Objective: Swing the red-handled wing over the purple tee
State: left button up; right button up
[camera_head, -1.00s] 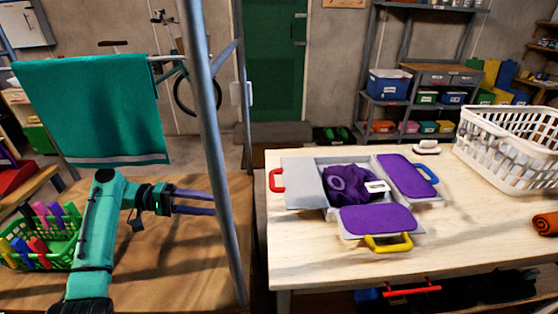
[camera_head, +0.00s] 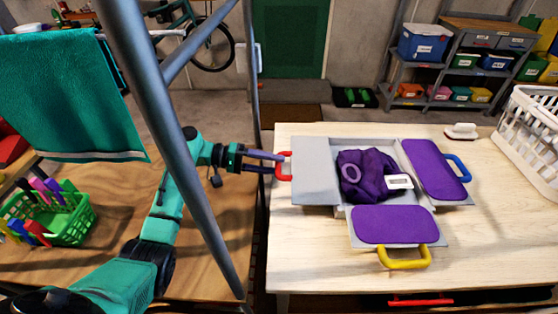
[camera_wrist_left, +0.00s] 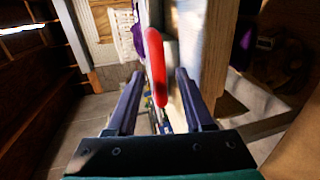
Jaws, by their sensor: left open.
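The folding board lies on the pale table. Its grey left wing (camera_head: 314,168) lies flat and has a red handle (camera_head: 281,167) on its left edge. The purple tee (camera_head: 368,176) lies bunched on the middle panel with a white label on it. My left gripper (camera_head: 281,163) is open at the red handle. In the left wrist view the red handle (camera_wrist_left: 156,66) stands between the two open fingers (camera_wrist_left: 156,92), which do not visibly close on it. My right gripper is not in view.
The purple right wing (camera_head: 434,168) has a blue handle, and the purple front flap (camera_head: 395,225) a yellow one. A white basket (camera_head: 530,135) stands at the right. A metal post (camera_head: 185,160) crosses in front of my left arm. A green basket (camera_head: 50,217) holds pegs at left.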

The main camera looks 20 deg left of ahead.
pick_arm(q)
jog(key=shift+x, duration=0.9)
grip_shut()
dwell(0.7)
